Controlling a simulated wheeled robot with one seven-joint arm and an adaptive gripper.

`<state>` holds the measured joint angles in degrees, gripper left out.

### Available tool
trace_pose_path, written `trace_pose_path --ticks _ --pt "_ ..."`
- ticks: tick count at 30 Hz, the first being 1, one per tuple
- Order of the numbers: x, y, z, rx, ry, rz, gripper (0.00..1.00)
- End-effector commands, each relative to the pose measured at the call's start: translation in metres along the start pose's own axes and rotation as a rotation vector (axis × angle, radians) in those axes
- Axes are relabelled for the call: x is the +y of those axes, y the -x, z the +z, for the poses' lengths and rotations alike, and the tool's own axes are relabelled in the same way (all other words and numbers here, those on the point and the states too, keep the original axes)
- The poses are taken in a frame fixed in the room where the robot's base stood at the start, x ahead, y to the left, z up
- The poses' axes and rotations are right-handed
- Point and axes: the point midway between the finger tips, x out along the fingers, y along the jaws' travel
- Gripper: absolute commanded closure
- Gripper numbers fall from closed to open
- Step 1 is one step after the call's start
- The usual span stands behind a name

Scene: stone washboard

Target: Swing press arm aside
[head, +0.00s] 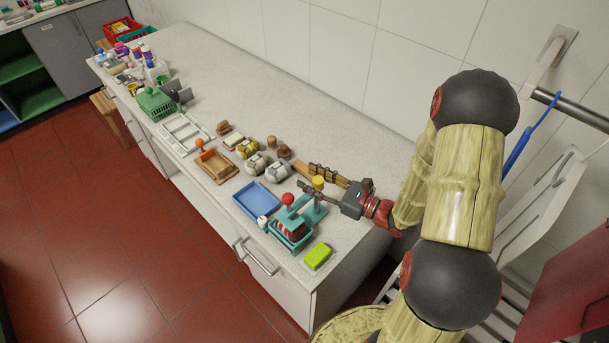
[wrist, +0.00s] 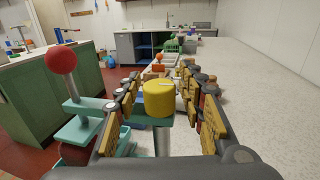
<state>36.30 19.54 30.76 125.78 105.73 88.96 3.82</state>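The teal press stands near the counter's front right end. Its press arm (head: 305,208) carries a red ball knob (head: 288,199) and lies over a teal tray (head: 281,242) holding a red and white piece. A yellow cap (head: 318,182) tops the press's post; it also shows in the wrist view (wrist: 159,98). There the red knob (wrist: 61,59) and teal arm (wrist: 82,128) lie left of the left finger. My gripper (head: 308,178) is open, with its fingers on either side of the yellow cap. Gaps show beside the cap in the wrist view. The post is partly hidden.
A blue tray (head: 258,199) lies left of the press, with a small white item (head: 262,221) between. A green sponge (head: 317,256) lies near the front right corner. Jars (head: 276,172) and a wooden tray (head: 217,165) stand farther left. The back strip of counter is clear.

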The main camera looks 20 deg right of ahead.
Motion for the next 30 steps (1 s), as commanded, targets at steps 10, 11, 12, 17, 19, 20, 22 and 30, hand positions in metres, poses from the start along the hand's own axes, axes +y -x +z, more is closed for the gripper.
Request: trace_pose_path --ticks 10,11,12,17,19,20,22,30 --pt "0.0 -0.025 0.0 0.001 0.001 0.001 0.6" --pt "0.0 -0.026 0.0 0.001 0.001 0.001 0.6" --pt "0.0 -0.026 0.0 0.001 0.001 0.001 0.6" --pt "0.0 -0.026 0.0 0.001 0.001 0.0 0.6" --pt "0.0 -0.026 0.0 0.001 0.001 0.0 0.63" --pt "0.0 -0.026 0.0 0.001 0.001 0.0 0.65" --pt "0.0 -0.026 0.0 0.001 0.001 0.0 0.69" --pt "0.0 -0.025 0.0 0.001 0.001 0.001 0.84"
